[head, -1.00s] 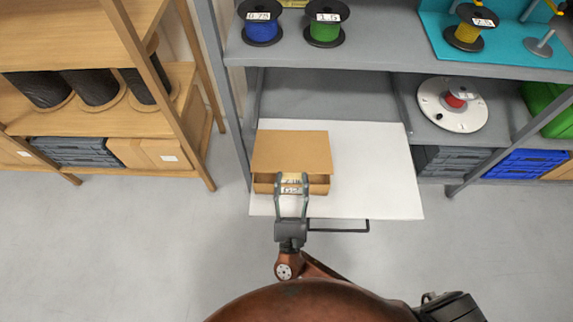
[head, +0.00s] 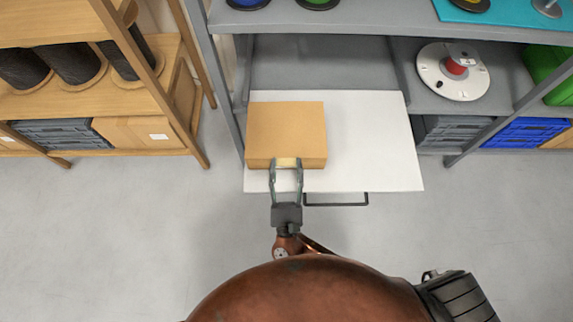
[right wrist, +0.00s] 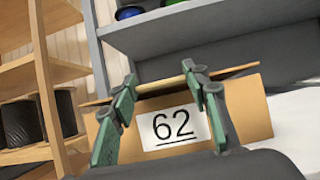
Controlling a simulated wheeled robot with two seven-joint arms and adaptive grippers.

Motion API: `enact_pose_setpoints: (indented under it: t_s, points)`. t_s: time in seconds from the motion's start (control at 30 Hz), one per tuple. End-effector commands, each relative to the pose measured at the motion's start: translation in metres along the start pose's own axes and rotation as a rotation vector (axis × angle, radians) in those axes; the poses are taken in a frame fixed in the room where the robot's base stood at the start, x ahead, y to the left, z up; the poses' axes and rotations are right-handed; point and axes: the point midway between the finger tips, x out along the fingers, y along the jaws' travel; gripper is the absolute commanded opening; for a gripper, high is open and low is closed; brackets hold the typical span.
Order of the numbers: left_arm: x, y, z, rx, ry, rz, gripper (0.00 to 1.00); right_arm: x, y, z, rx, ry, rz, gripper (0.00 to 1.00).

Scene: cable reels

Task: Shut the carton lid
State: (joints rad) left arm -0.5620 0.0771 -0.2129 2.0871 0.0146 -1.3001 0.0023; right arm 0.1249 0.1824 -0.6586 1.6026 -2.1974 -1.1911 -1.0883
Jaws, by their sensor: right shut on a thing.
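The brown carton (head: 312,163) stands at the left of a white pull-out board. Its lid (head: 285,125) lies over the top, nearly flat in the head view. My right gripper (head: 286,165) is at the carton's front edge, with its fingers shut on the pale tab at the middle of the lid's front. In the right wrist view the fingers (right wrist: 160,76) flank the lid's edge (right wrist: 160,87), above a white label reading 62 (right wrist: 172,127) on the carton's front. I cannot tell whether the lid sits fully flush. My left gripper is not in view.
The white board (head: 370,140) is bare to the carton's right, with a dark handle (head: 336,204) at its front. A grey shelf rack (head: 320,65) stands behind, holding a white reel (head: 435,82). A wooden rack (head: 182,100) stands at the left.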

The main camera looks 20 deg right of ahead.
Motion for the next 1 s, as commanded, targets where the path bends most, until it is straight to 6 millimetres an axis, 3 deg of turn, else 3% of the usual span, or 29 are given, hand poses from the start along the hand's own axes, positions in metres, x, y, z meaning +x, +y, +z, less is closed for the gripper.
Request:
enact_pose_setpoints:
  t_s: [0.07, 0.1, 0.33, 0.67, 1.0]
  points:
    - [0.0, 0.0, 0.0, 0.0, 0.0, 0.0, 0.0, -0.001, 0.001, -0.002, 0.0, 0.006, 0.003, 0.0]
    - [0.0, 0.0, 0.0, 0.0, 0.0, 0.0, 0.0, -0.001, 0.001, -0.002, 0.0, 0.006, 0.004, 0.44]
    - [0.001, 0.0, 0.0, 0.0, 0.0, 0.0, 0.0, -0.001, 0.0, -0.001, 0.0, 0.003, 0.001, 0.6]
    - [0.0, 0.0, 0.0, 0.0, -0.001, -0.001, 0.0, -0.003, 0.0, -0.001, -0.001, 0.001, 0.0, 0.61]
    - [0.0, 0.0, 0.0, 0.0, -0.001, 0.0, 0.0, -0.052, 0.0, -0.001, 0.0, 0.005, 0.002, 0.61]
